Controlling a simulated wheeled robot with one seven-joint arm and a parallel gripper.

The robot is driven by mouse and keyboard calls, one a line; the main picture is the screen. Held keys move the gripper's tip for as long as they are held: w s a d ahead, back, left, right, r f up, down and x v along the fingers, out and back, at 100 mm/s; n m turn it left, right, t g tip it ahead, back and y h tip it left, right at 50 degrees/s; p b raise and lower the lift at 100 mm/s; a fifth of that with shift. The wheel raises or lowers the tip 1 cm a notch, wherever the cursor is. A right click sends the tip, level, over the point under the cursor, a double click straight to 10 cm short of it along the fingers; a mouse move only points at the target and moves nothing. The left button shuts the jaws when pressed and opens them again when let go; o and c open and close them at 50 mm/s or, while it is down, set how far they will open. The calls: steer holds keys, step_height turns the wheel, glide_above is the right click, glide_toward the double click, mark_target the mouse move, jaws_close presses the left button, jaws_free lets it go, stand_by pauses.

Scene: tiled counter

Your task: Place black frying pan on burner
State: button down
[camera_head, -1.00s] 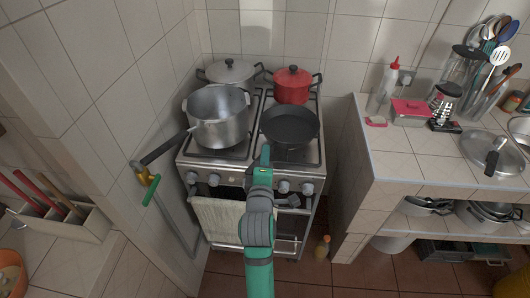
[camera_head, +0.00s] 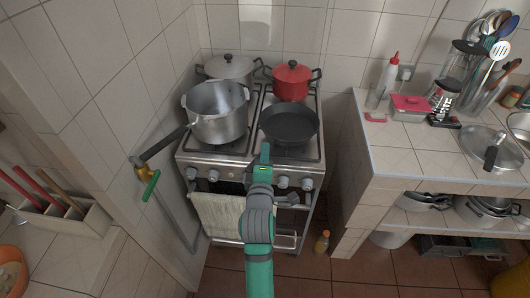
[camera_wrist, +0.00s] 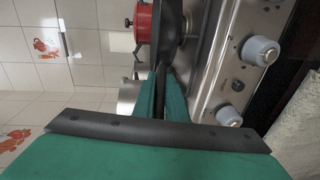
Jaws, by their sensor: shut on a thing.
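The black frying pan (camera_head: 289,123) is at the front right burner of the stove (camera_head: 250,150), its round bowl facing up. Whether it rests fully on the burner grate or sits slightly above it is hard to tell. My gripper (camera_head: 264,160) is at the stove's front edge, shut on the pan's handle, which points toward me. In the wrist view, the green fingers of my gripper (camera_wrist: 162,95) close around the dark handle, and the pan's dark side (camera_wrist: 168,30) shows edge-on beyond. The front right burner is mostly hidden under the pan.
A large grey pot (camera_head: 218,115) stands on the front left burner, close beside the pan. A lidded grey pot (camera_head: 229,68) and a red pot (camera_head: 292,82) stand behind. A towel (camera_head: 222,215) hangs on the oven front. A tiled counter (camera_head: 400,160) is at right.

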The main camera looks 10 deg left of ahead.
steer(key=c, duration=1.7)
jaws_free()
steer(key=shift+f, duration=0.1)
steer(key=s, duration=0.3)
steer(key=s+r, duration=0.1)
steer(key=s, duration=0.6)
steer(key=shift+s+d+r, duration=0.15)
steer(key=shift+s+d, duration=0.05)
steer(key=shift+s, duration=0.15)
